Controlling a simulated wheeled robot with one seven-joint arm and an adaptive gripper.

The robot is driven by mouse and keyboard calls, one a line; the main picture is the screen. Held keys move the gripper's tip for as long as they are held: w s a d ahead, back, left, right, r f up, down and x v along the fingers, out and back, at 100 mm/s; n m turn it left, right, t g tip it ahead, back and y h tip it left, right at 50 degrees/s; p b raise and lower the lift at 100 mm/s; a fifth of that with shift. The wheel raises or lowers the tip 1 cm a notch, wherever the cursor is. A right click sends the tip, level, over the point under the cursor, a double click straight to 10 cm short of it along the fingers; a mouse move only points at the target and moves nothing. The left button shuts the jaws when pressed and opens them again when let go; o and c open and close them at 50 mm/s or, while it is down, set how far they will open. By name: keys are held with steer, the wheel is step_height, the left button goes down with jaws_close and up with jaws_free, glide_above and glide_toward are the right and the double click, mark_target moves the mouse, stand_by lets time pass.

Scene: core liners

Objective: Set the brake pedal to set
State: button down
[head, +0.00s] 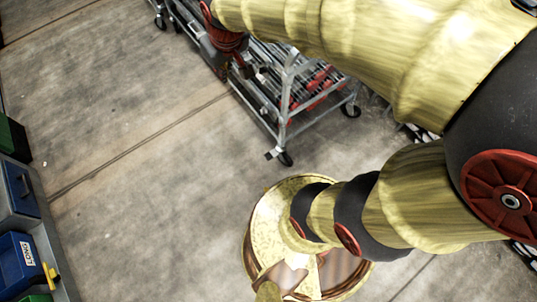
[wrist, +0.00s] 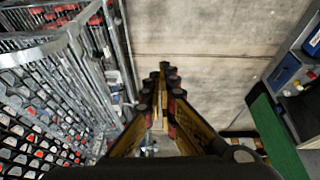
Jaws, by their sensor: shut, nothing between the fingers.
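A grey metal cart (head: 286,122) on casters stands at the top centre of the head view, and it fills the left of the wrist view (wrist: 66,44). My gripper (head: 243,68) is in front of the cart's side in the head view, partly hidden behind my arm. In the wrist view my gripper (wrist: 164,70) is shut and empty, pointing along the cart's side above the floor.
The cart holds racks with red pieces (head: 318,86). A bench with a blue bin (head: 18,262) and a green edge (wrist: 272,136) stands opposite the cart. Bare concrete floor (head: 130,130) lies between them. My round base is at the bottom of the head view.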

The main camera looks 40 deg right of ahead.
steer(key=w+d+f+g, duration=0.1)
steer(key=w+d+f, duration=0.35)
steer(key=f, duration=0.55)
steer(key=w+d+f+g+b, duration=0.1)
steer(key=w+d+f, duration=0.4)
steer(key=f, duration=0.5)
steer(key=w+d+f+g, duration=0.1)
steer(key=w+d+f, duration=0.4)
steer(key=f, duration=0.6)
steer(key=s+d+f, duration=0.1)
steer(key=s+f, duration=0.2)
steer(key=f, duration=1)
steer(key=s+d+f+g, duration=0.1)
steer(key=s+f, duration=0.2)
steer(key=f, duration=1.1)
steer(key=s+d+f+b, duration=0.1)
steer(key=s+f, duration=0.3)
steer(key=f, duration=1)
steer(key=shift+d+y, duration=0.3)
steer(key=shift+d, duration=0.2)
steer(key=shift+f, duration=0.1)
